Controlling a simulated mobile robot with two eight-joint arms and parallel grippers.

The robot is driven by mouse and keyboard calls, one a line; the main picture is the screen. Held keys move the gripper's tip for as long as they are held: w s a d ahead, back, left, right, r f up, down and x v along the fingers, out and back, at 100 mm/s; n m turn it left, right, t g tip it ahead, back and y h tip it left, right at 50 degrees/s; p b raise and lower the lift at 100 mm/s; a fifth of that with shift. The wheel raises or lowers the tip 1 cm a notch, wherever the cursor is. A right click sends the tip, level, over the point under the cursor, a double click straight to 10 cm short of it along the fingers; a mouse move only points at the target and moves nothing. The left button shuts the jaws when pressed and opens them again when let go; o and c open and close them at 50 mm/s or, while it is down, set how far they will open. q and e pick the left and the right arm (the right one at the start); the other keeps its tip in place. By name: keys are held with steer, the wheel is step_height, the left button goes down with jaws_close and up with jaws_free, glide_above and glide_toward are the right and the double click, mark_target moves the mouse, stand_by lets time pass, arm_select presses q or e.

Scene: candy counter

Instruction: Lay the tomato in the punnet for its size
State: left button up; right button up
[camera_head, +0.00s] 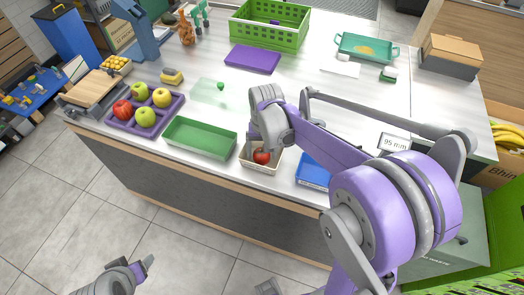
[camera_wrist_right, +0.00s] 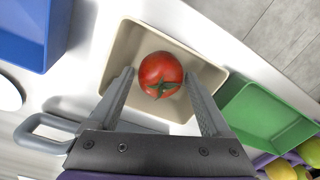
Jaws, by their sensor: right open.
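The red tomato (camera_head: 262,156) lies in the beige punnet (camera_head: 262,169). In the right wrist view the tomato (camera_wrist_right: 160,74) sits in the middle of the beige punnet (camera_wrist_right: 209,72), green calyx showing. My right gripper (camera_wrist_right: 158,82) is open, with one finger on each side of the tomato and visible gaps between. In the head view it reaches down over the beige punnet. A green punnet (camera_head: 200,138) stands to the left and a blue punnet (camera_head: 313,171) to the right; both look empty. My left gripper (camera_head: 146,265) is low at the left, away from the counter.
A purple tray (camera_head: 178,108) with red and green apples stands left of the green punnet. A sign reading 95 mm (camera_head: 394,143) is at the right. A purple mat (camera_head: 252,59) and green crate (camera_head: 297,38) are farther back. The mid-counter is fairly clear.

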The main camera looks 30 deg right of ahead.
steer(key=shift+d+r+p, duration=0.1)
steer(key=shift+r+p, duration=1.4)
steer(key=shift+r, duration=1.55)
arm_select(q)
steer(key=r, duration=0.1)
steer(key=w+r, duration=0.1)
steer(key=r, duration=0.2)
steer(key=shift+w+r, duration=0.15)
steer(key=shift+w, duration=0.25)
arm_select(e)
steer(key=shift+f, duration=0.1)
steer(key=shift+o, duration=1.4)
steer(key=shift+s, duration=0.1)
step_height(320, 180, up, 11)
arm_select(q)
steer(key=shift+w+r, duration=0.15)
steer(key=shift+r, duration=0.3)
arm_select(e)
steer(key=s+a+f+n+t, duration=0.5)
steer(key=s+a+f, duration=0.2)
steer(key=s, duration=0.6)
step_height(320, 180, down, 2)
steer(key=shift+f+t, duration=0.15)
steer(key=shift+t, duration=0.15)
